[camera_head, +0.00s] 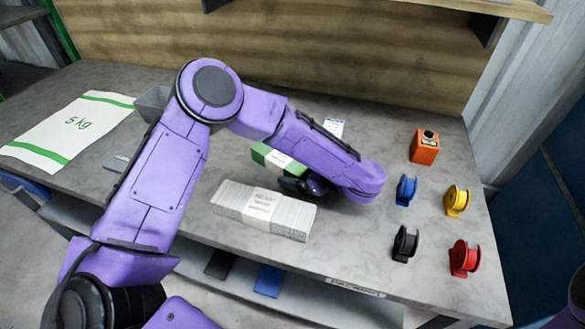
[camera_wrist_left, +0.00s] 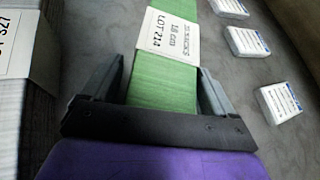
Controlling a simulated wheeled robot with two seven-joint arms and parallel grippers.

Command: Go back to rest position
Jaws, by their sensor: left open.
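My left arm reaches in from the left over the table. My left gripper (camera_head: 292,186) is at the near end of a green bundle (camera_head: 273,157) with a white paper band. In the left wrist view the open fingers (camera_wrist_left: 158,80) stand on either side of the green bundle (camera_wrist_left: 165,80), with gaps beside it; whether either touches it I cannot tell. The band reads 18 cm, LOT 214. A white bundle (camera_head: 240,202) with a printed band lies in front, and also shows at the left of the left wrist view (camera_wrist_left: 30,110). My right gripper is not in view.
A 5 kg sack (camera_head: 75,125) lies at the left beside a grey bin (camera_head: 152,103). A wooden back panel (camera_head: 340,50) rises behind.

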